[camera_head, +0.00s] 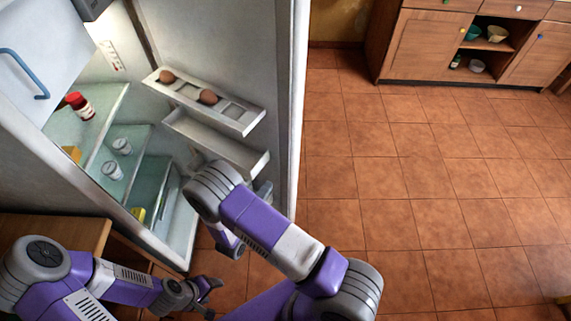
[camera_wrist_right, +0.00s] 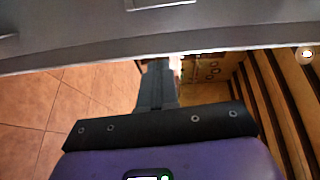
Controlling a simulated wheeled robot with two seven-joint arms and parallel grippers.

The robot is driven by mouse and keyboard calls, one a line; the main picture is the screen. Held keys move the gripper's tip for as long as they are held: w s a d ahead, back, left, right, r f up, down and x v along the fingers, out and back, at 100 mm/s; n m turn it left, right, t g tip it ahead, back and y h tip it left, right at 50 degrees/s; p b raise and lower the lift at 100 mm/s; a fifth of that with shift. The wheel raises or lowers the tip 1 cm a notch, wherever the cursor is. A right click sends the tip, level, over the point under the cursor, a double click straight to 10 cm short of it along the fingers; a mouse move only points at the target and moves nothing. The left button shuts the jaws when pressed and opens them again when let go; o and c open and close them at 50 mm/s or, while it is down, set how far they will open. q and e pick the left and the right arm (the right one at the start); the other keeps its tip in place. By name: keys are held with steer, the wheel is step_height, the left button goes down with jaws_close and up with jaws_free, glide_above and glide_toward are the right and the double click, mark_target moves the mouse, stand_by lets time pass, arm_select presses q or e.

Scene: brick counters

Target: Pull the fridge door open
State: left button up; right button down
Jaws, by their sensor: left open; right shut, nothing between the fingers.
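The fridge door (camera_head: 297,60) stands wide open at the right of the fridge (camera_head: 185,225), its inner side facing me. Its racks hold brown eggs (camera_head: 208,97). Inside the fridge, glass shelves carry a red-capped bottle (camera_head: 79,105) and white jars (camera_head: 121,146). My left gripper (camera_head: 207,290) is open and empty, low in front of the fridge. My right arm reaches across the lower part of the door, and its gripper is hidden in the head view. In the right wrist view my right gripper (camera_wrist_right: 158,82) is shut and empty, close to a pale grey panel edge.
A blue-handled upper door (camera_head: 30,75) shows at the upper left. A wooden cabinet (camera_head: 55,230) stands beside the fridge at the lower left. Tiled floor (camera_head: 400,180) lies clear to the right. A wooden counter (camera_head: 428,45) with bowls stands at the back right.

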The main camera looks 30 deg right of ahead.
mark_target(285, 160)
arm_select(q)
step_height(285, 160, down, 2)
steer(key=shift+f+b, duration=0.1)
steer(key=shift+b, duration=0.85)
arm_select(e)
steer(key=shift+m+h, duration=0.4)
steer(key=shift+m, duration=0.1)
steer(key=x, duration=1.4)
steer(key=shift+s+r, duration=0.1)
steer(key=shift+r, duration=0.2)
